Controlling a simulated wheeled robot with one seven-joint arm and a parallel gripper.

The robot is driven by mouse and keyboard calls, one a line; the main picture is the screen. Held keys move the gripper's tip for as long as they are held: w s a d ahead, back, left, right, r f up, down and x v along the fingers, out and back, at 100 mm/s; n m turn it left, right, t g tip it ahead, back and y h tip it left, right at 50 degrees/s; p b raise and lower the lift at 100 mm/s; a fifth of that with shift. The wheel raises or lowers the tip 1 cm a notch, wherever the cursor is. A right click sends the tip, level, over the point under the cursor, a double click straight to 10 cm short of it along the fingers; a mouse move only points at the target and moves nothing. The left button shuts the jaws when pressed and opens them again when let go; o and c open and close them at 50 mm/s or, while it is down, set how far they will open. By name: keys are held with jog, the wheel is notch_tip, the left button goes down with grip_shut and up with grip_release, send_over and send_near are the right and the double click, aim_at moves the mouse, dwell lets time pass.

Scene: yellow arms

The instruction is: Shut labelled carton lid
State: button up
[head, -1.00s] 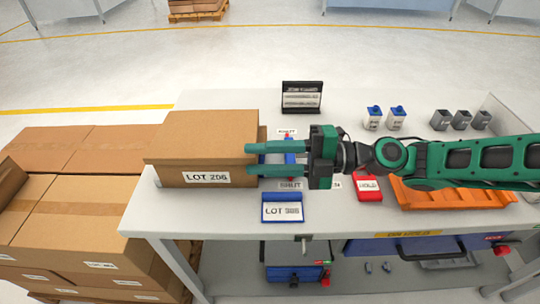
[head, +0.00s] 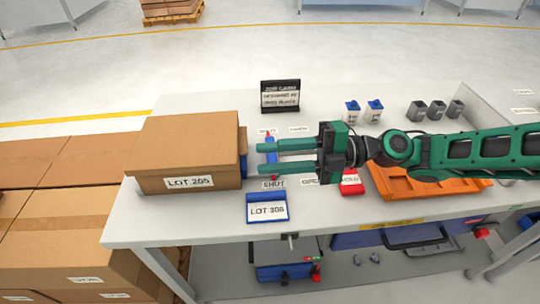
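A brown carton (head: 184,150) with a "LOT 205" label (head: 190,183) stands at the left end of the table. Its lid (head: 188,132) looks flat across the top. Whether its edges are fully down cannot be told. A brown edge and a blue piece (head: 243,166) show at its right side. My gripper (head: 259,160) points left, just right of the carton. Its two green fingers are apart, with nothing between them. They are in front of a blue strip (head: 271,158) with red ends, beside "SHUT" labels, and partly hide it.
A blue plate (head: 267,215) labelled "LOT 308" lies at the front edge. A black card stand (head: 280,96) is behind. Small bottles (head: 374,109), grey blocks (head: 436,110), a red item (head: 351,185) and an orange tray (head: 400,188) lie right. More cartons (head: 60,220) are stacked left.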

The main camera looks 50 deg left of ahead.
jog(key=v, duration=0.6)
dwell(0.6)
jog(key=shift+w, duration=0.1)
dwell(0.5)
